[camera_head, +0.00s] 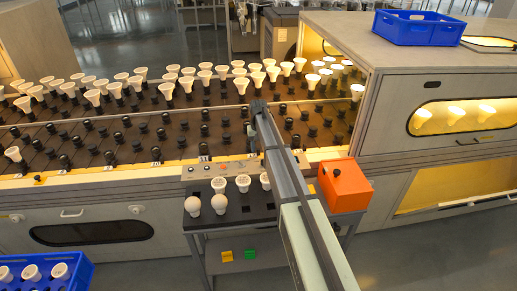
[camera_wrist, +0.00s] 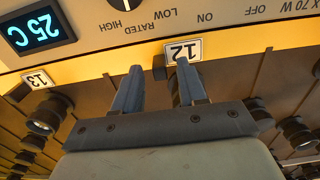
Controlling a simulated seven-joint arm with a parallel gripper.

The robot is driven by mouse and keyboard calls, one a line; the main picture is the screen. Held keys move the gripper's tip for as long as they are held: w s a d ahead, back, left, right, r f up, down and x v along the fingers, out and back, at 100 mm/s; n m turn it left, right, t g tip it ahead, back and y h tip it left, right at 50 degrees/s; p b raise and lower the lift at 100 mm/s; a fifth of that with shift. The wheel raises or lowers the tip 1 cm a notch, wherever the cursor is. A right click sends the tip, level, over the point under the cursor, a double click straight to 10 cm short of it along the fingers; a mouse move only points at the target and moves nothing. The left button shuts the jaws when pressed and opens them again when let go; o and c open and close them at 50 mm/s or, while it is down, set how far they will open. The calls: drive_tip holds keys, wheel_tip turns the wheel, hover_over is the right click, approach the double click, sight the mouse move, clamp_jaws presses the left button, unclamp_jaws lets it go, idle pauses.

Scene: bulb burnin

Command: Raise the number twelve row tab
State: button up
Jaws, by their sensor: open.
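In the wrist view a white label reading 12 (camera_wrist: 182,50) is fixed on the yellow-lit front edge. A small dark tab (camera_wrist: 158,69) sits just left of this label. My gripper (camera_wrist: 158,68) is open, with one finger on each side of the tab in this picture. The right fingertip overlaps the label's lower edge and lies close to the tab. I cannot tell whether either finger touches it. In the head view my arm reaches over the front edge of the rack (camera_head: 90,180), and the row numbers there are too small to read.
A label reading 13 (camera_wrist: 38,78) and dark sockets (camera_wrist: 48,112) lie left in the wrist view. A control panel with a 25 C display (camera_wrist: 33,30) lies above. White bulbs (camera_head: 205,75) fill the rack's back rows. An orange box (camera_head: 345,187) stands beside my arm.

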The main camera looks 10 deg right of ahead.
drive_tip(key=shift+f, duration=0.4)
clamp_jaws()
